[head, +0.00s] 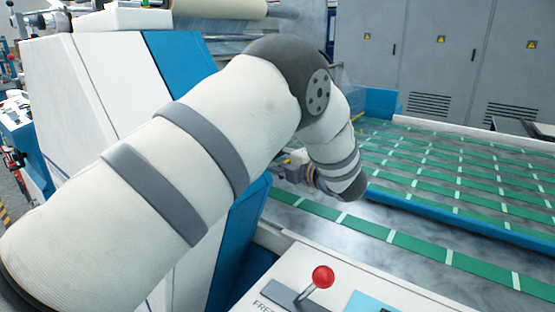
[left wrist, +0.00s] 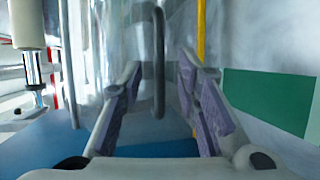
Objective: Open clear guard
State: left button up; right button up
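The clear guard (left wrist: 112,45) shows in the left wrist view as a see-through, glassy panel. A dark grey bar handle (left wrist: 159,60) stands upright in front of me there. My left gripper (left wrist: 160,85) is open, with its purple-grey finger pads on either side of the handle and a visible gap to each side. I cannot tell how deep the handle sits between the fingers. In the head view my left gripper (head: 290,170) is small and partly hidden behind my own forearm, and the handle cannot be made out. My right gripper is in neither view.
A conveyor bed with green belts (head: 420,246) spreads to the right. A control panel with a red-knobbed lever (head: 322,277) is near the front. A white and blue machine housing (head: 85,85) stands at left, and grey cabinets (head: 430,60) stand behind.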

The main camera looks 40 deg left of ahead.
pick_arm(q)
jog(key=shift+x, duration=0.85)
jog(key=shift+c, duration=0.4)
grip_shut()
